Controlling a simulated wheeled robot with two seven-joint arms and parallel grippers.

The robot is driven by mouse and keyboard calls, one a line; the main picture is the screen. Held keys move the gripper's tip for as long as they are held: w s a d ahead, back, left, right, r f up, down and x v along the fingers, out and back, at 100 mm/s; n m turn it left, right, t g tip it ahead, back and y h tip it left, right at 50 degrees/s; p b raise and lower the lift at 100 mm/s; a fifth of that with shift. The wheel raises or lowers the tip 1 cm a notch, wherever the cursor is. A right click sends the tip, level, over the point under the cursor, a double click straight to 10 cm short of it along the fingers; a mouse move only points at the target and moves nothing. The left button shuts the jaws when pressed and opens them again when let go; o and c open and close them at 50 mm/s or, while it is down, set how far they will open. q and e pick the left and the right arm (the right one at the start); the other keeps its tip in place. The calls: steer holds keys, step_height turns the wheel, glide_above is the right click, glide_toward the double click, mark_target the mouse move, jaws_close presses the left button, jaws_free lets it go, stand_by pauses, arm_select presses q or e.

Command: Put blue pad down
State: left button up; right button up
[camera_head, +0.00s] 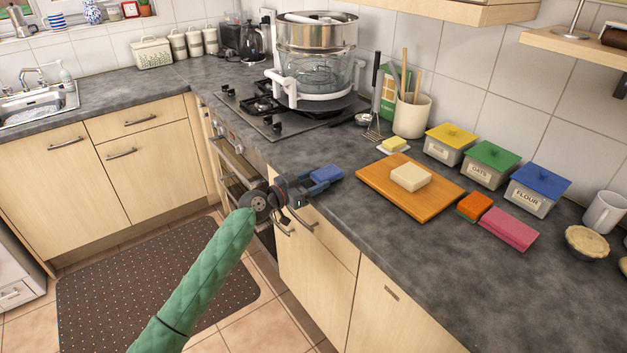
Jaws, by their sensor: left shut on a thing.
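A small blue pad (327,173) is at the front edge of the grey counter, left of the wooden board. My left gripper (318,182) is shut on the blue pad. My left arm, in a green sleeve, comes in from the lower left and reaches over the counter's front edge. Whether the pad touches the counter is hard to tell. My right gripper is not in view.
A wooden board (373,183) with a pale block (411,177) lies to the right. An orange-green sponge (474,206) and a pink pad (509,229) lie beyond it. The hob (262,118) is behind left. Counter in front of the board is bare.

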arm_select(q)
steer(key=shift+f, duration=0.3)
steer(key=shift+f, duration=0.1)
steer(key=o, duration=1)
